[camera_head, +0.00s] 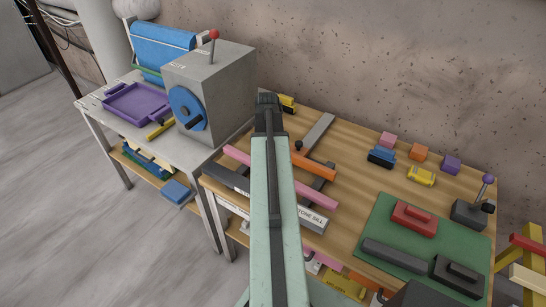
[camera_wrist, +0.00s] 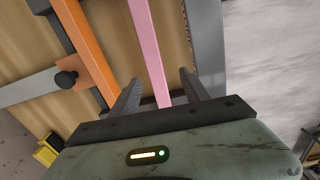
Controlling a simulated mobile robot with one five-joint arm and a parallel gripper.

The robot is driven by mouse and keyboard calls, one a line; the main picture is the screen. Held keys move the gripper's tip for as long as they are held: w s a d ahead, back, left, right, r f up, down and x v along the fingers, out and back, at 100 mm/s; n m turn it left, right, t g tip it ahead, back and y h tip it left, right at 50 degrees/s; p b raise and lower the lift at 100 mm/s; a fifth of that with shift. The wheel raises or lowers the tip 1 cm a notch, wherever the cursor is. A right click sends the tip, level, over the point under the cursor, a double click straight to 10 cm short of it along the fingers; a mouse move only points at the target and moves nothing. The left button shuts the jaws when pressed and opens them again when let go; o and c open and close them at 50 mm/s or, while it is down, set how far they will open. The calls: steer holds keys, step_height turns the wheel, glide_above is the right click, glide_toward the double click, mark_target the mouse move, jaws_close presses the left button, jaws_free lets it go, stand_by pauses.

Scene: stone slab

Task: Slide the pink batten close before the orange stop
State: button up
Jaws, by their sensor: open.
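The pink batten (camera_head: 318,196) lies across the wooden bench; my arm hides its middle in the head view. In the wrist view the pink batten (camera_wrist: 149,48) runs between the fingers of my open gripper (camera_wrist: 159,80). I cannot tell whether a finger touches it or how high the gripper is. The orange stop (camera_head: 318,168) lies roughly parallel to the batten, on its wall side. In the wrist view the orange stop (camera_wrist: 84,42) is left of the batten, with a strip of bare wood between them.
A grey bar (camera_head: 318,130) with a black knob (camera_wrist: 66,79) meets the stop. A grey stone sill (camera_head: 313,219) runs along the front edge. A green mat (camera_head: 380,230) with red and dark blocks lies to the right. A grey machine box (camera_head: 222,90) stands left.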

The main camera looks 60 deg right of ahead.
steer(key=shift+s+d, duration=0.55)
steer(key=shift+s, duration=0.1)
step_height(320, 180, down, 8)
steer(key=b, duration=0.8)
steer(key=shift+r, duration=0.1)
jaws_close()
